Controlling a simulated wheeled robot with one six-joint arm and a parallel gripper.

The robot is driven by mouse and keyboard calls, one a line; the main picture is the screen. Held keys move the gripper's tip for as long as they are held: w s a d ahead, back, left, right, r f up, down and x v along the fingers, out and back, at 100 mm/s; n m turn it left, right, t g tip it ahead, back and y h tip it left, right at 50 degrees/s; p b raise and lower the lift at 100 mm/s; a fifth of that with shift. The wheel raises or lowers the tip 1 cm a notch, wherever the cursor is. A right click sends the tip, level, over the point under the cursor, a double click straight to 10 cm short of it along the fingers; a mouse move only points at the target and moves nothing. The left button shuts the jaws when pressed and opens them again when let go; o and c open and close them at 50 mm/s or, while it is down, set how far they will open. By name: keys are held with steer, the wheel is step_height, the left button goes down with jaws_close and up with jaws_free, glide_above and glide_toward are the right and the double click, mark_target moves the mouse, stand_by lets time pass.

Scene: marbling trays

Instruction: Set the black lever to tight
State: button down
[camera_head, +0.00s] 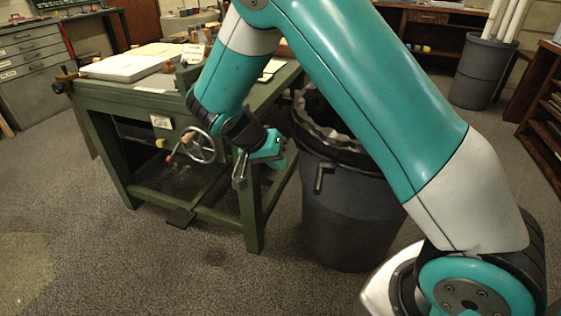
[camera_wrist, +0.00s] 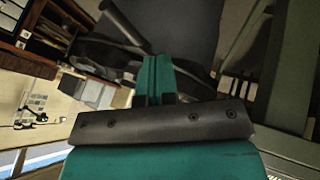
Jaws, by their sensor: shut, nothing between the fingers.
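No black lever can be picked out with certainty. The green press table (camera_head: 186,105) carries a spoked handwheel (camera_head: 197,146) on its front, with a red knob (camera_head: 169,158) and a tan knob beside it. A dark grey, lever-like piece (camera_head: 240,172) shows below my wrist, in front of the table's near right leg; I cannot tell whether it belongs to the table or to me. My gripper (camera_head: 274,150) is by the table's right corner, next to the bin. In the wrist view my gripper (camera_wrist: 158,72) is shut and empty, its teal fingers together.
A dark grey bin (camera_head: 345,215) with a liner stands right of the table; it fills the upper middle of the wrist view (camera_wrist: 185,28). A black pedal (camera_head: 181,217) lies at the table's foot. Drawers (camera_head: 30,75) stand at the back left. The carpet in front is clear.

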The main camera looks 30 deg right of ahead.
steer(key=s+d+f+b, duration=0.1)
steer(key=s+d+f, duration=0.2)
steer(key=d+f, duration=0.2)
steer(key=shift+s+d+f, duration=0.15)
steer(key=shift+d+f, duration=0.2)
steer(key=shift+d, duration=0.55)
steer(key=shift+s+a+n, duration=0.1)
steer(key=shift+n, duration=0.2)
